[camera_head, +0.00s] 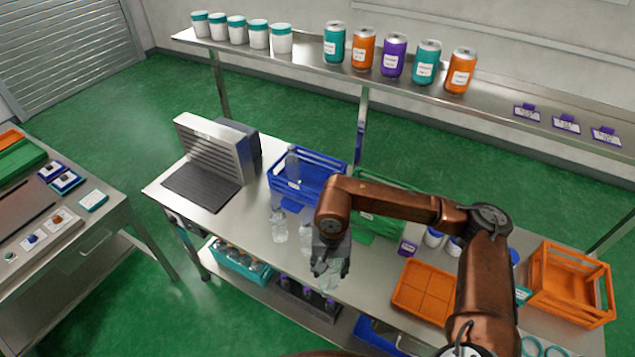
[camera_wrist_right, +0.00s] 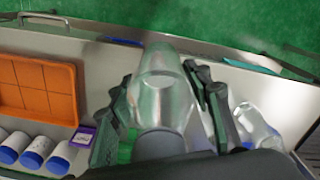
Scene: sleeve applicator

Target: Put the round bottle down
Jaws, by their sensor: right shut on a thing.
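My right gripper (camera_head: 330,258) is over the front part of the steel table (camera_head: 385,290), left of the orange divided tray. It is shut on the clear round bottle (camera_head: 327,280), which is partly hidden by the fingers. In the right wrist view the bottle (camera_wrist_right: 163,85) fills the space between the dark fingers of the right gripper (camera_wrist_right: 165,100). I cannot tell whether its base touches the table. My left gripper is not in view.
Other clear bottles (camera_head: 279,231) stand just left of the gripper, and one (camera_wrist_right: 255,130) shows close by in the wrist view. Behind are a blue crate (camera_head: 318,194) and a green crate. The orange tray (camera_head: 425,292) lies right. A grey slatted machine (camera_head: 215,150) stands left.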

